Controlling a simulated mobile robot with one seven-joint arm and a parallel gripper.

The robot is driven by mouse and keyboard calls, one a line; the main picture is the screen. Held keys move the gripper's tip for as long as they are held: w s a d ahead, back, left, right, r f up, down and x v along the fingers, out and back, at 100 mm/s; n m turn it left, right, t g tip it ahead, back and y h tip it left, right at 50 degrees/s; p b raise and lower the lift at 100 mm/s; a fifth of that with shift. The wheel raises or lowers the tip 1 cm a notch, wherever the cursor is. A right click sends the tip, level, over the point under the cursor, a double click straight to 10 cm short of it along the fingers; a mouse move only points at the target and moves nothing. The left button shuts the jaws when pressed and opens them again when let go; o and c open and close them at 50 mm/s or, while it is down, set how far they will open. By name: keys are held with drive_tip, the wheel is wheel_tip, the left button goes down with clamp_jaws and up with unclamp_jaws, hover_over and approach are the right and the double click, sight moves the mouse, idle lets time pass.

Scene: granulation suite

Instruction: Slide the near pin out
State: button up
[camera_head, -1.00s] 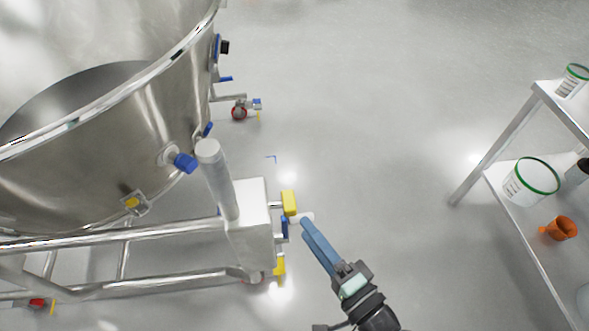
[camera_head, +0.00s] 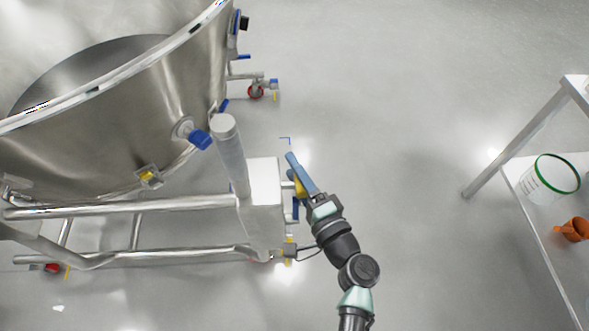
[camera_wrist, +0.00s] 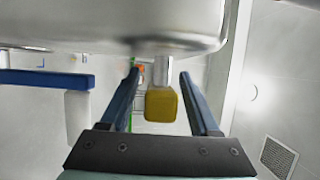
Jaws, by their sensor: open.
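The near pin shows as a yellow knob (camera_wrist: 161,105) on a short metal shaft that runs into the pale housing (camera_wrist: 110,22) in the wrist view. My gripper (camera_wrist: 158,74) is open, with one blue finger on each side of the knob and a gap on both sides. In the head view my gripper (camera_head: 291,157) lies across the right side of the housing (camera_head: 265,200). It partly hides the yellow knob (camera_head: 298,184) there.
A blue lever (camera_wrist: 45,79) sticks out left of the knob. The large steel bowl (camera_head: 110,125) stands on its tubular frame (camera_head: 120,207) at left. A steel shelf (camera_head: 525,150) with a white tub (camera_head: 550,178) and orange item (camera_head: 573,230) is at right. Floor between is clear.

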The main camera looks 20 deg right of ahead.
drive_tip(key=shift+w, duration=0.1)
clamp_jaws()
idle(0.3)
idle(1.1)
